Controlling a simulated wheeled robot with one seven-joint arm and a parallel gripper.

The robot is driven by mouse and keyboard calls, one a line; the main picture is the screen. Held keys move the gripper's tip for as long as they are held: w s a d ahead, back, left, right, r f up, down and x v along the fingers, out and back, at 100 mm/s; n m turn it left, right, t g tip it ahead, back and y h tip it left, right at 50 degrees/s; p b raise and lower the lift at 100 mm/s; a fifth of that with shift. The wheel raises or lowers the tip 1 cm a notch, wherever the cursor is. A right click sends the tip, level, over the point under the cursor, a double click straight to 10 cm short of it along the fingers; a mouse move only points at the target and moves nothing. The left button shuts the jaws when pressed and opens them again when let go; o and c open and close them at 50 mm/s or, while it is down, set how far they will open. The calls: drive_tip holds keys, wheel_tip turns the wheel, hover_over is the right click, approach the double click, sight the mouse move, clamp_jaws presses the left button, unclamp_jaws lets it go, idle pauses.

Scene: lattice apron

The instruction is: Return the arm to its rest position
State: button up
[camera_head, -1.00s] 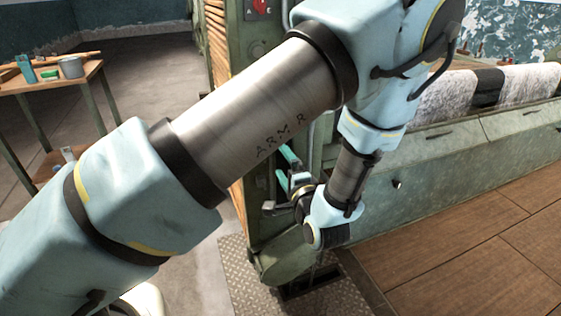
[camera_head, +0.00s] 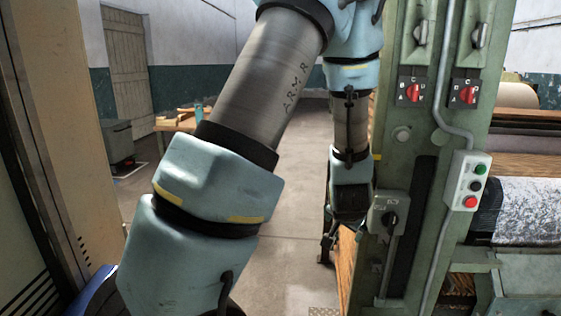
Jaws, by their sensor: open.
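My arm (camera_head: 265,85) rises from the lower left, bends above the top edge of the picture, and comes down again left of the green machine column. My gripper (camera_head: 330,238) is at the low end of this hanging part, small and dark beside the column. Its jaws are open, though the fingers are hard to make out, and I see nothing held. The elbow at the top is cut off by the picture edge.
The green machine column (camera_head: 415,150) with red switches and a button box (camera_head: 466,180) stands close right of my wrist. A patterned roll (camera_head: 525,210) is at right. A tan cabinet (camera_head: 50,130) is near at left. A wooden table (camera_head: 180,122) stands behind; the floor between is clear.

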drive_tip(key=s+a+r+n+g, duration=0.2)
drive_tip(key=s+a, duration=0.1)
drive_tip(key=a, duration=0.4)
drive_tip(key=s+a+r+n+g+y, duration=0.1)
drive_tip(key=s+a+r+n+g, duration=0.1)
drive_tip(key=a, duration=0.6)
drive_tip(key=s+a+r+n+g, duration=0.2)
drive_tip(key=s+a+r+n, duration=0.1)
drive_tip(key=s+a, duration=0.3)
drive_tip(key=shift+a+n+y, duration=0.3)
drive_tip(key=shift+a+y, duration=0.1)
drive_tip(key=shift+a, duration=0.65)
drive_tip(key=shift+w, duration=0.1)
